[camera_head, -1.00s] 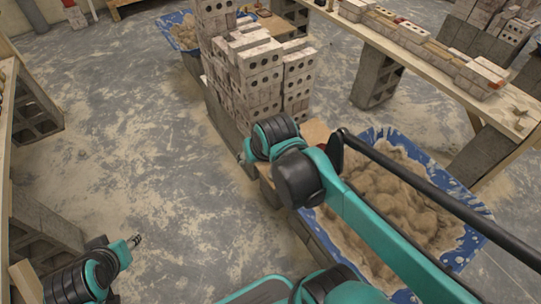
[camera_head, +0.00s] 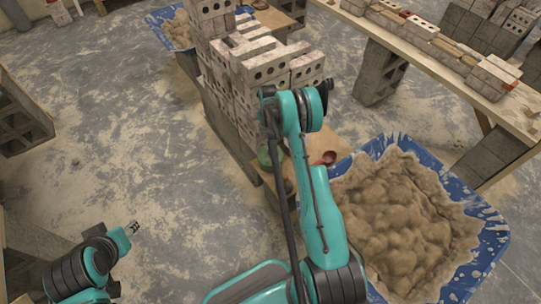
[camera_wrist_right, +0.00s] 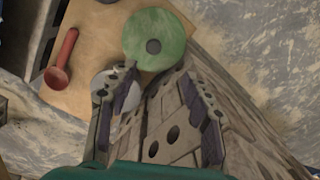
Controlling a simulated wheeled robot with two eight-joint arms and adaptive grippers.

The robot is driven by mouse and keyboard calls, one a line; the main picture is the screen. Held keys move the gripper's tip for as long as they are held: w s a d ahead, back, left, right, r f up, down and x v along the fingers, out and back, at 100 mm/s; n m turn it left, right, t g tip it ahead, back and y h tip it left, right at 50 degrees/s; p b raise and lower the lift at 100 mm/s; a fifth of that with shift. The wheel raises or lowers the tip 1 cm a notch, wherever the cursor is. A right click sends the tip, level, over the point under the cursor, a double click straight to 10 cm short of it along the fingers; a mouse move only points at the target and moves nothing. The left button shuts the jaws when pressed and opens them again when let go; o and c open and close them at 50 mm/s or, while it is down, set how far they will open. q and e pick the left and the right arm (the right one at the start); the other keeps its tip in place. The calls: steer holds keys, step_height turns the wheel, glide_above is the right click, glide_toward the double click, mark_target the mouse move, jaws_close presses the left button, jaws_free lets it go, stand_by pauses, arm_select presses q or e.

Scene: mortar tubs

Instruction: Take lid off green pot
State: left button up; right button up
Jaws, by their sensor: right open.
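The green pot (camera_head: 266,157) stands on a wooden board, partly hidden behind my right arm in the head view. From above, in the right wrist view, its round green lid (camera_wrist_right: 172,32) with a dark centre knob is seated at the top. My right gripper (camera_wrist_right: 160,100) is open and empty; its fingers point toward the lid, with the left finger near the lid's lower edge. Whether they touch is unclear. My left gripper (camera_head: 133,227) is at the lower left of the head view, far from the pot, too small to read.
A red ladle (camera_wrist_right: 61,64) lies on the board (camera_wrist_right: 90,20), left of the lid; a grey disc (camera_wrist_right: 105,84) is partly behind the left finger. A brick stack (camera_head: 250,65) stands behind the pot. A blue mortar tub (camera_head: 490,232) is to the right. Open floor lies left.

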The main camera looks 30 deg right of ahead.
mark_target(271, 151)
steer(key=shift+m, duration=0.4)
steer(key=f, duration=0.5)
steer(key=s+d+f+b, duration=0.1)
steer(key=f, duration=0.1)
steer(key=shift+f, duration=0.25)
steer(key=f+b, duration=0.2)
steer(key=f, duration=0.3)
steer(key=shift+w+a+f+b, duration=0.1)
steer(key=shift+a+f+b, duration=0.15)
steer(key=shift+b, duration=0.15)
steer(key=shift+r, duration=0.15)
steer(key=shift+c, duration=0.3)
jaws_close()
